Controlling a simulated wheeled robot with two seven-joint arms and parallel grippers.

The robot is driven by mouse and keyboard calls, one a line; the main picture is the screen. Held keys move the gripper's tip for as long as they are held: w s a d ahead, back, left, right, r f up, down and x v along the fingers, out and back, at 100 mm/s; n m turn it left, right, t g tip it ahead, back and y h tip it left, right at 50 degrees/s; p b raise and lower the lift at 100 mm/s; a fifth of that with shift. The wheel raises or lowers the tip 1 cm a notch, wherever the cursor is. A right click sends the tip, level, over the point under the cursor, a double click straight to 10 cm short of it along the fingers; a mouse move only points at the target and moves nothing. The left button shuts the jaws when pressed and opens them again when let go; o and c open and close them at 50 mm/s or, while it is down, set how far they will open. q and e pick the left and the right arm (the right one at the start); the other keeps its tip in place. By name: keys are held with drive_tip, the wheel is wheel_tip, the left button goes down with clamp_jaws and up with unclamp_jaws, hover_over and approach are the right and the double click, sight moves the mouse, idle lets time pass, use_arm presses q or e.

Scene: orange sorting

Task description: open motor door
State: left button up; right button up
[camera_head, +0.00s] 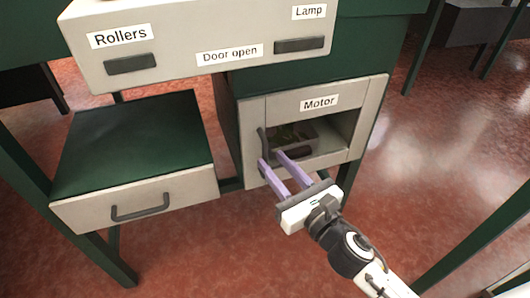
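The motor compartment (257,112) is a grey frame labelled "Motor" on the dark green machine, right of centre. Its front is an opening, and the dark inside shows. A dark upright handle (262,139) stands at the left side of the opening. My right gripper (271,158) has two purple fingers spread apart, pointing up and left at the lower left of the opening. Its fingertips are close to the handle's lower end; I cannot tell whether they touch it. Nothing shows between the fingers. My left gripper is not in view.
A grey box (195,72) labelled "Rollers", "Door open" and "Lamp" juts out above. A small tray (301,147) with dim contents sits inside the compartment. Red floor is clear at right.

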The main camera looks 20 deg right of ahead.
sight(266, 154)
drive_tip(key=x, duration=0.5)
clamp_jaws()
